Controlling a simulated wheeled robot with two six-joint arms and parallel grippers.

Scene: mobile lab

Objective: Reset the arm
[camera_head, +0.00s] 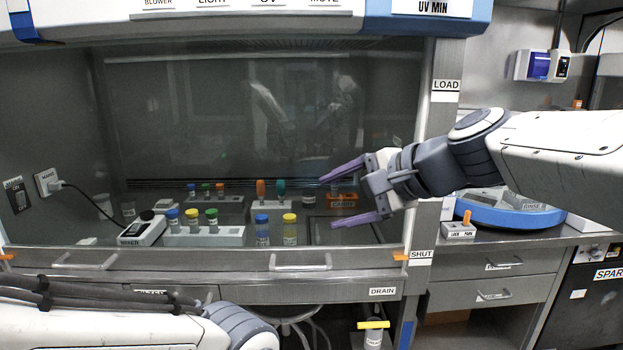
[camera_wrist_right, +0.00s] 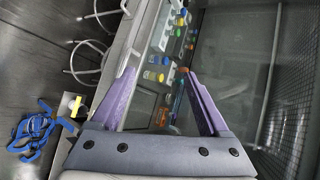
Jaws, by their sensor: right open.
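My right arm (camera_head: 560,150) reaches in from the right in the head view, bent across the front of the hood. My right gripper (camera_head: 345,195) is open, with its two purple fingers apart and nothing between them. It is at the right side of the hood opening, in front of an orange rack (camera_head: 342,201). In the right wrist view the purple fingers of the right gripper (camera_wrist_right: 160,100) are also spread and empty. My left arm (camera_head: 235,325) shows only as a link at the lower left of the head view. The left gripper is not in view.
Inside the hood stand a white rack (camera_head: 203,236) with capped tubes, a mixer (camera_head: 142,230), a blue-capped vial (camera_head: 262,230) and a yellow-capped vial (camera_head: 289,230). A blue round device (camera_head: 510,213) and a small rack (camera_head: 459,230) sit on the right counter.

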